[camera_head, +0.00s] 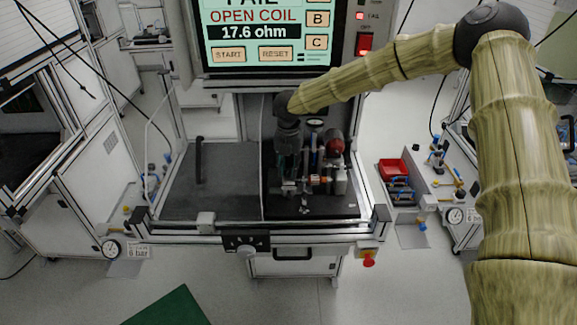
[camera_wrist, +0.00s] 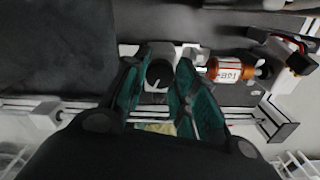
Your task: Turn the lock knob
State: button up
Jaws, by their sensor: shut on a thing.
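My gripper (camera_head: 288,170) points down at the left part of the test fixture on the bench. In the wrist view, its two green-lined fingers (camera_wrist: 166,62) stand on either side of a dark round knob (camera_wrist: 159,74), and the gripper is shut on it. I take this to be the lock knob. A pale mount shows around and behind it. A white tick shows on its dark face, but its exact turn angle is hard to read. The copper-coloured coil part (camera_wrist: 230,68) sits just right of the fingers. In the head view my gripper mostly hides the knob.
The screen (camera_head: 262,32) above the bench reads "OPEN COIL" and "17.6 ohm". A dark mat (camera_head: 225,190) left of the fixture is mostly clear, with a black upright handle (camera_head: 199,160). A red bin (camera_head: 393,168) stands at right. A red button (camera_head: 368,261) is at the front right.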

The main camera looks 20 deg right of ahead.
jog(key=n+p, duration=0.1)
jog(key=n, duration=0.2)
jog(key=shift+n, duration=0.3)
jog(key=n+p, duration=0.1)
jog(key=n, duration=0.2)
jog(key=shift+n+p, duration=0.3)
jog(key=n+p, duration=0.1)
jog(key=n, duration=0.5)
jog(key=shift+p, duration=0.35)
jog(key=shift+n, duration=0.3)
jog(key=o, duration=1)
jog(key=shift+o, duration=0.2)
